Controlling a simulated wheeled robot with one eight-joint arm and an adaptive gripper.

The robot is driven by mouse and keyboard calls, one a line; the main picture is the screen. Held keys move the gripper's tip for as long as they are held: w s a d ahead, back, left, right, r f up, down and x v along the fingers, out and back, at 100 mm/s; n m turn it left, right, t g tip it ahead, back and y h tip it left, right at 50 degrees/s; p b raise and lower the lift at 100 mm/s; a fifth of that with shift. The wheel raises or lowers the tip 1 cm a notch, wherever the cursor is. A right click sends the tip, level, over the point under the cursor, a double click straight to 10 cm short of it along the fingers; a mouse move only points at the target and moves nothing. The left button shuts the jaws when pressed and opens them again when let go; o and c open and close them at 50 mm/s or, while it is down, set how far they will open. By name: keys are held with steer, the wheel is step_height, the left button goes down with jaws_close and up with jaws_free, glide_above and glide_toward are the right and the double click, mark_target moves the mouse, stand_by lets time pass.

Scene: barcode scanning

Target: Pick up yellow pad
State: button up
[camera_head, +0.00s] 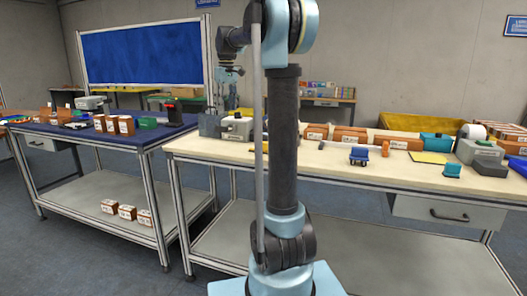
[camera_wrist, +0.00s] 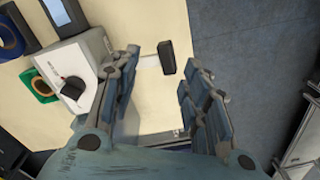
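The yellow pad (camera_head: 428,157) lies flat on the right part of the light-topped table (camera_head: 330,172) in the head view. A blue item stands behind it and a smaller teal block stands in front of it. My gripper (camera_head: 228,85) hangs near the left end of this table, far to the left of the pad. In the wrist view my gripper (camera_wrist: 163,68) has its fingers spread apart with nothing held between them. I cannot make out the pad in the wrist view.
A white device (camera_wrist: 72,82) and a black-ended item (camera_wrist: 166,58) lie below my gripper. A blue cart (camera_head: 387,149), the teal block (camera_head: 452,170) and a grey-green device (camera_head: 478,152) stand around the pad. Brown boxes (camera_head: 350,134) line the back. A blue-topped table (camera_head: 140,137) is at left.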

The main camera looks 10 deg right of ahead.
steer(key=s+d+n+t+y, duration=0.1)
steer(key=s+d+n+y, duration=0.15)
steer(key=s+d, duration=0.55)
steer(key=s+d+n+t+y, duration=0.1)
steer(key=s+d+n+t, duration=0.15)
steer(key=d, duration=0.95)
steer(key=shift+g, duration=0.55)
steer(key=x, duration=0.7)
steer(key=s+x, duration=0.1)
steer(key=x, duration=0.3)
steer(key=shift+w+a+f, duration=0.1)
steer(key=shift+a+f, duration=0.1)
steer(key=shift+f, duration=0.25)
steer(key=shift+s+d+x, duration=0.1)
steer(key=shift+d+x, duration=0.05)
steer(key=shift+x, duration=1.2)
steer(key=shift+s+d+x, duration=0.1)
steer(key=shift+d+x, duration=0.05)
steer(key=shift+x, duration=1.2)
steer(key=shift+f, duration=0.15)
jaws_close()
